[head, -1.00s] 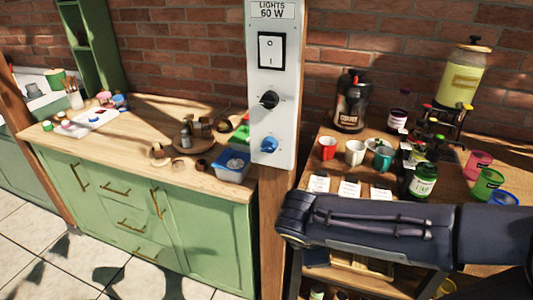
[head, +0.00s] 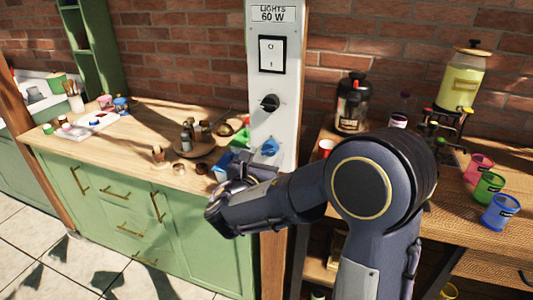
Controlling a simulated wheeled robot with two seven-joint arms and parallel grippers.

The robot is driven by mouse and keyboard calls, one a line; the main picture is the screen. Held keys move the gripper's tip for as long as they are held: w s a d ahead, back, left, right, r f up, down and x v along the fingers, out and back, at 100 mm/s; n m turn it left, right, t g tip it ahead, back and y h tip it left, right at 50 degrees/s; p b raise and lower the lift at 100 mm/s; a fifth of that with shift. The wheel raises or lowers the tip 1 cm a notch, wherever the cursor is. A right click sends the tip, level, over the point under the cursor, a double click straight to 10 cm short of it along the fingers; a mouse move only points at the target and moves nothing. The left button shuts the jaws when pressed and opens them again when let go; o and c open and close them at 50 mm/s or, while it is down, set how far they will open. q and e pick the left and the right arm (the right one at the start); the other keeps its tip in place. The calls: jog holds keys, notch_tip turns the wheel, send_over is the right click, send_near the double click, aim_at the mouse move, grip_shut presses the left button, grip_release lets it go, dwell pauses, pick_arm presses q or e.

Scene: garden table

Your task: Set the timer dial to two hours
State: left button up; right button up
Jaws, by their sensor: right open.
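A white control panel (head: 285,85) headed "LIGHTS 60 W" is fixed to a wooden post. It carries a rocker switch (head: 272,55), a black knob (head: 269,102) below it, and a blue knob (head: 269,146) lower down. The small markings around the knobs are too small to read, so I cannot tell which knob is the timer dial. My right gripper (head: 241,163) is open, low and left of the blue knob, apart from both knobs as seen here. Its fingers are small and partly confused with the things behind. My left gripper is not in view.
A green cabinet (head: 200,235) with a wooden top stands left, holding small pots and a blue tub partly behind my gripper. The right table has a coffee urn (head: 352,100), a drink dispenser (head: 460,75) and coloured cups (head: 490,188). My right arm covers its front.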

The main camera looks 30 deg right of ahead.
jog(key=shift+w+d, duration=0.45)
jog(key=shift+d, duration=0.1)
jog(key=c, duration=1)
jog(key=shift+f+m+b, duration=0.2)
jog(key=shift+m+b, duration=0.3)
jog(key=shift+b, duration=0.3)
jog(key=m+b, duration=0.8)
jog(key=b, duration=0.3)
jog(key=shift+a+r+m+b, duration=0.1)
jog(key=shift+r+m+b, duration=0.1)
jog(key=shift+m+b, duration=1.3)
